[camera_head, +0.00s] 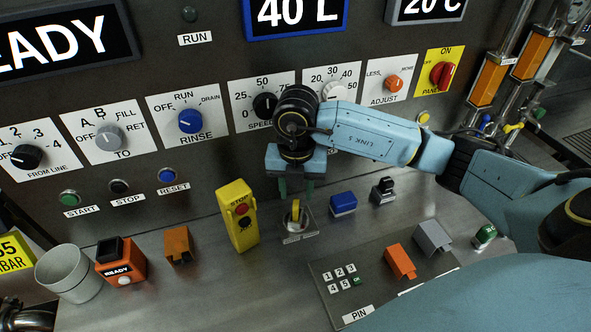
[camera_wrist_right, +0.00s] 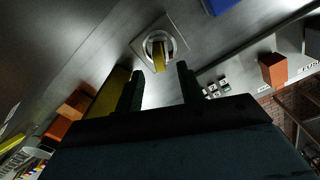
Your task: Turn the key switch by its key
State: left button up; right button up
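The key switch is a round silver lock on a square plate (camera_head: 298,238) on the metal ledge, with a yellow key (camera_head: 295,212) standing up from it. My right gripper (camera_head: 296,190) is above the key, pointing down, with its two fingers apart and nothing between them. In the right wrist view the yellow key (camera_wrist_right: 158,50) and its lock plate (camera_wrist_right: 174,27) lie just beyond the open fingertips (camera_wrist_right: 160,72). The fingers appear clear of the key. My left gripper is not in view.
A yellow STOP box (camera_head: 238,222) stands just left of the key switch. A blue block (camera_head: 343,204) and a black switch (camera_head: 382,191) are to its right. A keypad plate (camera_head: 345,285) with an orange block (camera_head: 399,262) lies in front. The dial panel rises behind.

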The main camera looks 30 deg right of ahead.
aim_at(296, 202)
notch_tip(296, 202, down, 4)
jog(key=shift+f, duration=1.05)
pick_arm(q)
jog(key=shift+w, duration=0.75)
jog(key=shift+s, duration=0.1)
pick_arm(e)
grip_shut()
jog(key=shift+r+m+p, duration=0.1)
jog(key=shift+m+p, duration=0.7)
jog(key=shift+m, duration=0.5)
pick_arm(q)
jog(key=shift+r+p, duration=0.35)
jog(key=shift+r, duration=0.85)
pick_arm(e)
jog(key=shift+m, duration=0.9)
